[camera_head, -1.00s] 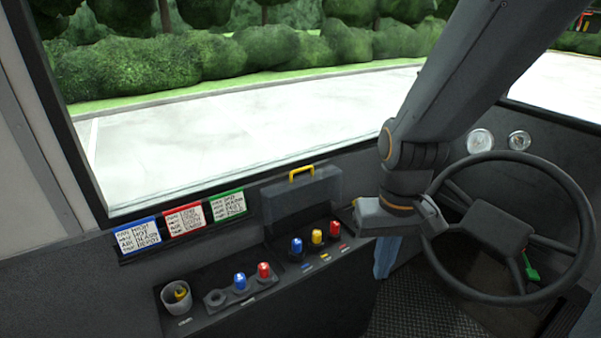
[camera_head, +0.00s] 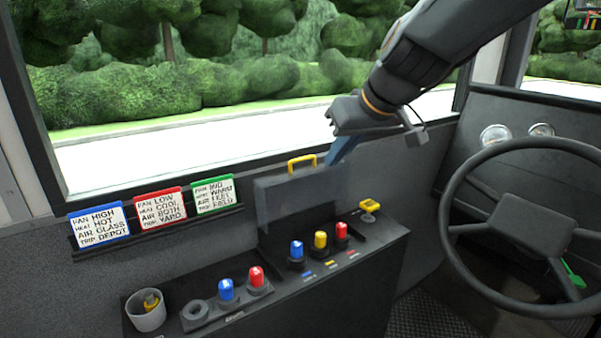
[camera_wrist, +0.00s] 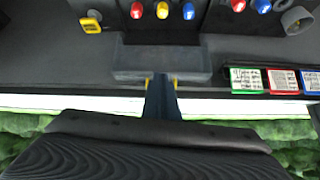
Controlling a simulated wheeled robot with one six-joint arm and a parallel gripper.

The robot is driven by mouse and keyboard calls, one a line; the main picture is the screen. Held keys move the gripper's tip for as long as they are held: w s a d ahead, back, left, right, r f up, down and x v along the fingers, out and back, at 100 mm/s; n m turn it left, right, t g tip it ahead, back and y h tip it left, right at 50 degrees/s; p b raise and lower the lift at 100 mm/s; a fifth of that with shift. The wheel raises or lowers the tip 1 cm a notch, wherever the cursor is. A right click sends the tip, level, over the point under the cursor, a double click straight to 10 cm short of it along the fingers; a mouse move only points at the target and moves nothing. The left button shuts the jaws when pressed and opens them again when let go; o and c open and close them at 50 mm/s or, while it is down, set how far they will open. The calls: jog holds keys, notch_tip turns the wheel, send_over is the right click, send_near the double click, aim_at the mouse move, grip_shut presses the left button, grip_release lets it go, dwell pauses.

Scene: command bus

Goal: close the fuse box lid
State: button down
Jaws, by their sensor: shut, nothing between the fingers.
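The fuse box lid (camera_head: 285,200) is a see-through grey cover with a yellow handle (camera_head: 302,162) on its top edge. It stands upright, open, behind the row of blue, yellow and red fuses (camera_head: 320,241). My gripper (camera_head: 331,161) is shut and empty, its blue fingers pointing down close to the right end of the handle. In the wrist view the lid (camera_wrist: 160,62) lies beyond the fingers (camera_wrist: 161,82). Yellow bits of the handle show on both sides of the fingers, which hide its middle. I cannot tell whether they touch.
A grey cup (camera_head: 146,311) and a socket strip (camera_head: 212,309) with blue and red fuses are on the left. Three label cards (camera_head: 157,210) hang below the window. The steering wheel (camera_head: 520,225) is at right.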

jog(key=w+a+r+n+t+y+b, duration=0.1)
jog(key=w+a+r+b, duration=0.2)
jog(key=a+r, duration=0.1)
jog(key=x, duration=0.9)
jog(key=shift+w+f+b, duration=0.15)
jog(key=shift+w+b, duration=0.25)
jog(key=shift+w, duration=0.15)
jog(key=shift+s+n, duration=0.1)
jog(key=shift+n, duration=0.2)
